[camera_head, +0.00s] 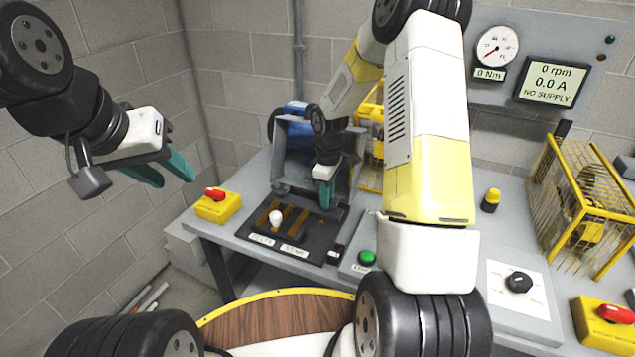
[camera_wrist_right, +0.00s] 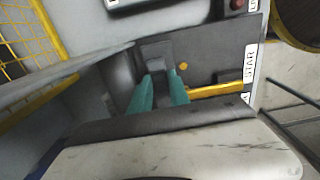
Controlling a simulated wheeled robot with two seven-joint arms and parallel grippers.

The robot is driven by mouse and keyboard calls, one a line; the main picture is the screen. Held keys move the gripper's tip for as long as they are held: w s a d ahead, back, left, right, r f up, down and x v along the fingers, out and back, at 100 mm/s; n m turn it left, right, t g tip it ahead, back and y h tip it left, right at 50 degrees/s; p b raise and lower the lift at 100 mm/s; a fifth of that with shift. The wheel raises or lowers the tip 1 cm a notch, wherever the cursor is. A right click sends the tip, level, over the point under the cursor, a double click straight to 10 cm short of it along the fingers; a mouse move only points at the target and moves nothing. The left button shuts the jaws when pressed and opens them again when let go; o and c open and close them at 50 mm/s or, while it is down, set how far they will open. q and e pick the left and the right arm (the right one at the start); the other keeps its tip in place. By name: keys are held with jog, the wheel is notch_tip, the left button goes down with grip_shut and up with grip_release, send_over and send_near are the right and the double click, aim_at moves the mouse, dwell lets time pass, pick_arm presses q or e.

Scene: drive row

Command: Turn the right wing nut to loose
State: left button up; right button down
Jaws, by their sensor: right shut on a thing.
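My right gripper (camera_head: 325,203) reaches down to the lower right front of the open grey box (camera_head: 346,165). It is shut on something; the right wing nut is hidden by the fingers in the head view. In the right wrist view the two teal fingers (camera_wrist_right: 160,82) are slightly apart and point at a dark grey part that I cannot make out clearly. A small grey part (camera_head: 281,187), perhaps the other wing nut, sits at the box's lower left. My left gripper (camera_head: 175,180) is open and empty in the air, left of the bench.
A dark board with brass bars and a white knob (camera_head: 276,217) lies before the box. A red-and-yellow switch (camera_head: 216,204) stands at the bench's left corner. A green button (camera_head: 367,258) is near the front. Yellow cages (camera_head: 585,205) stand at the right. The gauge (camera_head: 496,47) reads near zero.

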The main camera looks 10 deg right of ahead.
jog(key=c, duration=1.2)
grip_release()
jog(key=shift+c, duration=0.2)
jog(key=shift+r, duration=3.9)
jog(key=shift+r, duration=0.1)
jog(key=s+r+m+t, duration=0.25)
jog(key=s+r, duration=0.25)
jog(key=r, duration=0.5)
jog(key=s+a+r+m+t+y, duration=0.1)
jog(key=s+r+m, duration=0.3)
jog(key=s, duration=0.6)
jog(key=s+a+r+m+t+y, duration=0.1)
jog(key=s+r+m+t, duration=0.1)
jog(key=s+r+m, duration=0.2)
jog(key=s+r, duration=0.3)
jog(key=s, duration=0.2)
jog(key=shift+s+r+t, duration=0.15)
jog(key=shift+s+t, duration=0.2)
